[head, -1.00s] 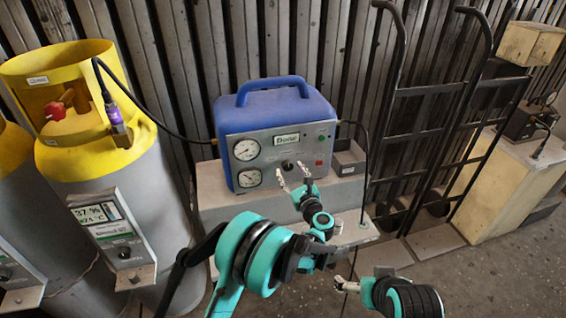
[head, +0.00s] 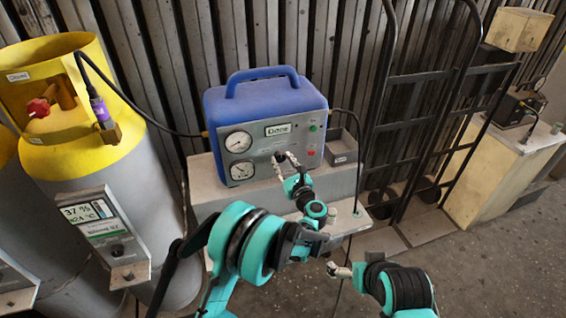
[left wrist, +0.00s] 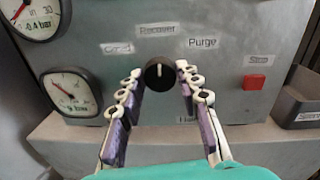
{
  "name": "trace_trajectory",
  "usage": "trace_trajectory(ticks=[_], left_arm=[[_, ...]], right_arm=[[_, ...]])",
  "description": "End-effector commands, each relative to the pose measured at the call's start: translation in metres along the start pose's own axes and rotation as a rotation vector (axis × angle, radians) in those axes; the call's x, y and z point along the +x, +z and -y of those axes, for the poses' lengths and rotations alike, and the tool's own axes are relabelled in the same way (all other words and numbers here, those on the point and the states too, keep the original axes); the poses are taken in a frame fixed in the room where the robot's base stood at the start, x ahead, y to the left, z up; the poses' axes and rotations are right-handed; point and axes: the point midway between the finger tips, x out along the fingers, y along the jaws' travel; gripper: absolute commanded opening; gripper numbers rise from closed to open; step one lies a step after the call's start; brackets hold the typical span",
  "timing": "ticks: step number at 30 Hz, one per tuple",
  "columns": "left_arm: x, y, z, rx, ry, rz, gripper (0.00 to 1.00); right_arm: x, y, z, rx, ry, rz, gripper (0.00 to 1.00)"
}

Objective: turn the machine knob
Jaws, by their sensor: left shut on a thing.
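The machine (head: 262,105) is a blue case with a grey front panel, standing on a grey ledge. Its knob (left wrist: 160,74) is round and black, with a white mark pointing straight up toward the "Recover" label. The "Purge" label lies to its right and another label to its left. My left gripper (head: 284,160) is at the panel, its fingers on either side of the knob and shut on it; its fingers also show in the left wrist view (left wrist: 159,78). In the head view the fingers largely cover the knob. My right gripper (head: 338,270) hangs low, away from the machine; its opening is unclear.
Two gauges (head: 239,142) are left of the knob, and a red button (left wrist: 254,82) is right of it. A small grey bin (head: 342,148) stands beside the machine. A yellow-topped tank (head: 75,150) is at left, a black hand truck (head: 412,124) at right.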

Motion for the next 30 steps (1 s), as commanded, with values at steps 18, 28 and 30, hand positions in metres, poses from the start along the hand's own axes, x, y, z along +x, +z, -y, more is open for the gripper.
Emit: trace_trajectory(ticks=[18, 28, 30], left_arm=[[0.001, -0.002, 0.001, 0.509, -0.006, 0.034, 0.05], [0.001, -0.002, 0.001, 0.788, -0.009, 0.052, 0.05], [0.001, -0.002, 0.001, 0.833, -0.009, 0.055, 0.05]], right_arm=[[0.016, 0.011, 0.000, 0.000, 0.000, 0.000, 1.00], [0.022, 0.016, 0.000, 0.000, 0.000, 0.000, 1.00], [0.023, 0.016, 0.000, 0.000, 0.000, 0.000, 1.00]])
